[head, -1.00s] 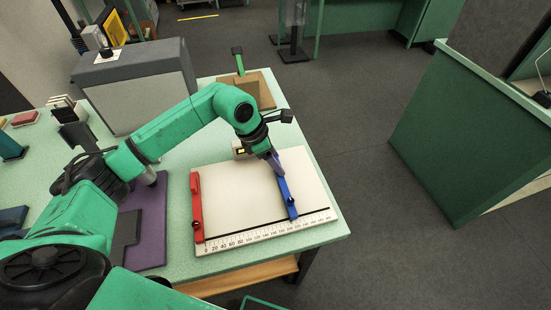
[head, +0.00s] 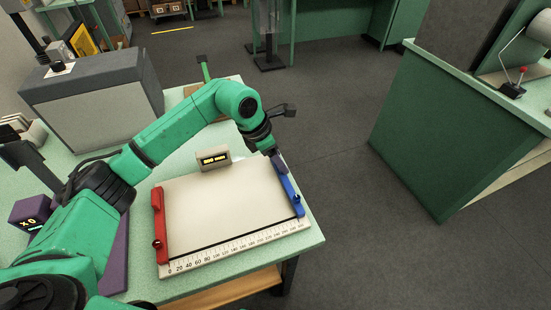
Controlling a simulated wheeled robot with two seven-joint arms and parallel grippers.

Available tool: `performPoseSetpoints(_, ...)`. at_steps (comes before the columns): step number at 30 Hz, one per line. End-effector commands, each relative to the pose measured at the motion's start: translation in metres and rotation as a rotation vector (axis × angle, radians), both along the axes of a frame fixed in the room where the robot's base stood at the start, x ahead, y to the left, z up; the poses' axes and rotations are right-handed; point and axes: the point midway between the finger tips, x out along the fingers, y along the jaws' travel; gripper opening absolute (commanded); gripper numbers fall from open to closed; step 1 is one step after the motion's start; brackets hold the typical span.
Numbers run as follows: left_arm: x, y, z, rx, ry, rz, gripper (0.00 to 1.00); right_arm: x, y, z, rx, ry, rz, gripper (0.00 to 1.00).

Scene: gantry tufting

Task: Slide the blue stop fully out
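The blue stop (head: 290,189) is a long bar lying along the right edge of a pale measuring board (head: 230,200), at the high end of its printed scale. A round dark knob sits near its front end. My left gripper (head: 277,160) is at the far end of the blue stop and appears to touch it. Its fingers are small and partly hidden, so I cannot tell whether they are closed on the bar. The red stop (head: 159,226) lies along the board's left edge, by the zero of the scale. My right gripper is not in view.
A grey machine (head: 95,92) is at the back left of the green table. A purple block with a display (head: 30,211) is at the left. The floor right of the table is clear up to a green counter (head: 450,140).

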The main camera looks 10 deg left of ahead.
Motion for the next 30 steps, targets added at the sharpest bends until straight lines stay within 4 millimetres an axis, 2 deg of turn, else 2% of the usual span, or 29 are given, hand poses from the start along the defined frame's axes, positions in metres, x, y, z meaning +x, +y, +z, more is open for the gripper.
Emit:
performPoseSetpoints(1, 0.001, -0.001, 0.003, -0.003, -0.006, -0.001, 0.85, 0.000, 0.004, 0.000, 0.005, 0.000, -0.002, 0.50)
performPoseSetpoints(2, 0.001, -0.001, 0.003, -0.002, -0.006, -0.001, 0.93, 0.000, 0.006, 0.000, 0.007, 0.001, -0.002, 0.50)
performPoseSetpoints(10, 0.000, 0.000, 0.001, 0.001, 0.000, 0.000, 0.93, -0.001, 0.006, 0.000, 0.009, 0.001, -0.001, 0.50)
performPoseSetpoints(14, -0.001, 0.003, 0.008, 0.002, -0.003, 0.000, 0.93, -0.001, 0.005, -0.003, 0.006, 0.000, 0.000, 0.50)
performPoseSetpoints(17, -0.005, 0.010, 0.025, 0.002, -0.006, 0.001, 0.93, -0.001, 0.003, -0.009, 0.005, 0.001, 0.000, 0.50)
performPoseSetpoints(24, -0.019, 0.033, 0.092, 0.001, -0.007, 0.002, 0.93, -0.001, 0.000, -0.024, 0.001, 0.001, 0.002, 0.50)
performPoseSetpoints(27, -0.024, 0.040, 0.114, 0.001, -0.006, 0.000, 0.93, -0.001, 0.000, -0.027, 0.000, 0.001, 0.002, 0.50)
performPoseSetpoints(30, -0.028, 0.044, 0.129, 0.000, -0.004, -0.002, 0.93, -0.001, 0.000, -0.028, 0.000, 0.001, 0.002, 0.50)
